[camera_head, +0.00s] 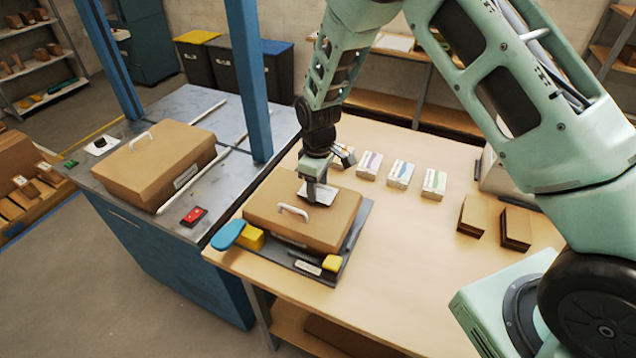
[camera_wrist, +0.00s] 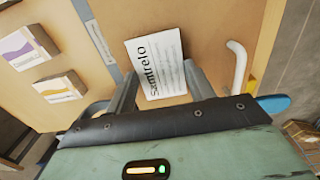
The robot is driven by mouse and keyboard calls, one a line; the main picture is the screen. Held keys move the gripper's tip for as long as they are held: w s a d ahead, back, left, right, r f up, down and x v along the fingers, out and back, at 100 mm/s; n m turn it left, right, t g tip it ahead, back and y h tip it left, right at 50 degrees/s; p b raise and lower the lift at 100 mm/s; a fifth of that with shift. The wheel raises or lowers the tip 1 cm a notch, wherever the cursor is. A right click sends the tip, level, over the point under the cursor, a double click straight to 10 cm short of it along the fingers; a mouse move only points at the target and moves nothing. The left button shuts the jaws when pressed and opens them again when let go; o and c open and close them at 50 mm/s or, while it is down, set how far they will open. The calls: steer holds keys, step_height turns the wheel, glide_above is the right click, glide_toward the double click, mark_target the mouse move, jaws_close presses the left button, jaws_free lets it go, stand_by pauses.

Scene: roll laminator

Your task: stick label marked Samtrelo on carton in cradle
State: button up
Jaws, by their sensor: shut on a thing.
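The white label marked Samtrelo (camera_wrist: 155,62) is between the fingers of my gripper (camera_wrist: 160,82) in the wrist view, its print facing the camera. In the head view the label (camera_head: 317,194) lies flat under my gripper (camera_head: 316,188), over the back part of the carton's top. The brown carton (camera_head: 322,222) has a white handle (camera_head: 294,210) and sits in the dark grey cradle (camera_head: 352,238). My gripper is shut on the label and points down. I cannot tell whether the label touches the carton.
Several small label packs (camera_head: 401,174) stand in a row right of the cradle, near two brown blocks (camera_head: 516,229). Another carton (camera_head: 155,165) is on the left bench.

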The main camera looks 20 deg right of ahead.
stand_by(0.3)
steer(key=o, duration=1.3)
steer(key=shift+o, duration=0.2)
steer(key=shift+r+p, duration=1.75)
steer(key=shift+r, duration=1.25)
